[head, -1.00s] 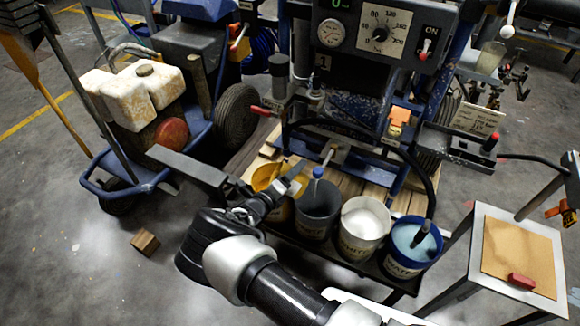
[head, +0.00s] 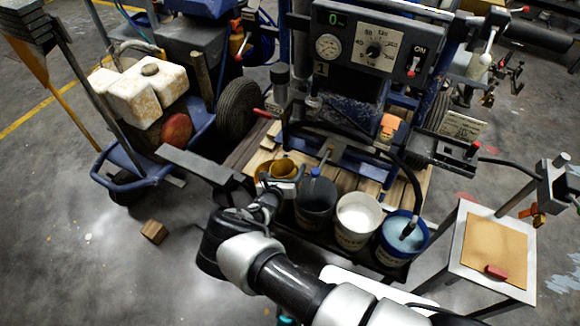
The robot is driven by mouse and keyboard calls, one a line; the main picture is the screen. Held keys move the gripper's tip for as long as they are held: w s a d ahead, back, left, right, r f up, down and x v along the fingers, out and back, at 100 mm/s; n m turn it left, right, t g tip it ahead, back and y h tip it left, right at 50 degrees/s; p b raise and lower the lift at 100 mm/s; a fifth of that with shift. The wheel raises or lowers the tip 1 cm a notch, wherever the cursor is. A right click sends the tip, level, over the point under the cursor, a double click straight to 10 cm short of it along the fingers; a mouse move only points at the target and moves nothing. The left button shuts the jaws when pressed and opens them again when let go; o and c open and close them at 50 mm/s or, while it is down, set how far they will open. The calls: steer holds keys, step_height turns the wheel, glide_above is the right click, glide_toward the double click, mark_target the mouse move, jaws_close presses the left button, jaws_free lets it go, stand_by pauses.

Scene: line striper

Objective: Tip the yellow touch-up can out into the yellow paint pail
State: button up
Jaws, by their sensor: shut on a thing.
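My gripper (head: 279,183) is at the left end of the pail row, shut on the yellow touch-up can (head: 284,168). The can is small in the picture, and its open top shows above my fingers. I cannot tell exactly how far it is tilted. The yellow paint pail's place is under and behind my gripper and the can. Most of the pail is hidden there, and its yellow blends with the can's. No falling paint can be made out.
A dark grey pail (head: 316,207) with a blue-tipped handle, a white-paint pail (head: 357,226) and a blue pail (head: 397,250) stand close to the right. A grey bar (head: 200,164) juts in from the left. A wooden block (head: 154,231) lies on the floor.

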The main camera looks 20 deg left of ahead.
mark_target(289, 164)
steer(key=shift+r, duration=0.15)
step_height(289, 164, up, 3)
steer(key=m+y+p, duration=0.1)
steer(key=p, duration=0.5)
steer(key=shift+m, duration=0.4)
steer(key=shift+p, duration=0.6)
